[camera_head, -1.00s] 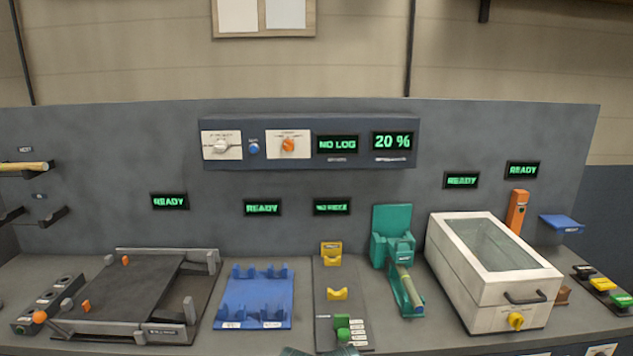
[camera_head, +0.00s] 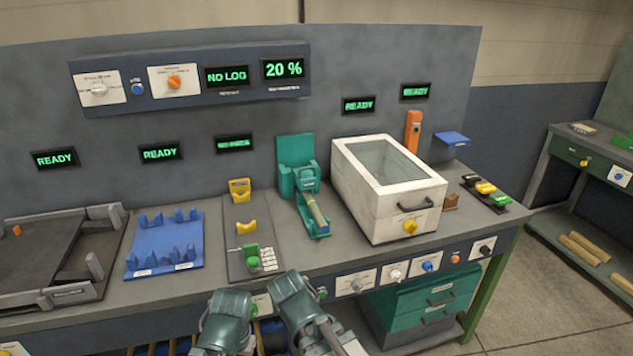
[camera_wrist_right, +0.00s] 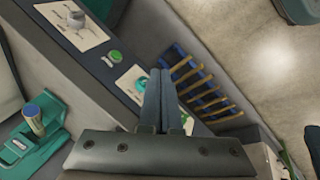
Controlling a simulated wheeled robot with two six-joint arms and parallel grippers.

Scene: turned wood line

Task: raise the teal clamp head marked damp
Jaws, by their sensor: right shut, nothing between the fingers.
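The teal clamp unit (camera_head: 296,163) stands on the bench at the middle of the head view. Its head is a block on a tall back plate. A pale rod (camera_head: 317,211) sits in its lower part. A small label shows but I cannot read it. In the right wrist view, part of a teal fixture (camera_wrist_right: 30,148) with a blue-ended rod (camera_wrist_right: 33,118) shows at lower left. My right gripper (camera_wrist_right: 161,76) is shut and empty, apart from the teal fixture. In the head view both my arms are at the bottom front edge; the left fingers (camera_head: 225,315) are not clear.
A white lidded box (camera_head: 390,188) stands right of the clamp. A yellow-and-green fixture (camera_head: 236,240) and a blue rack (camera_head: 150,262) stand left. Knob panels (camera_head: 357,287) line the bench front. A slatted rack (camera_wrist_right: 195,85) is below the right gripper.

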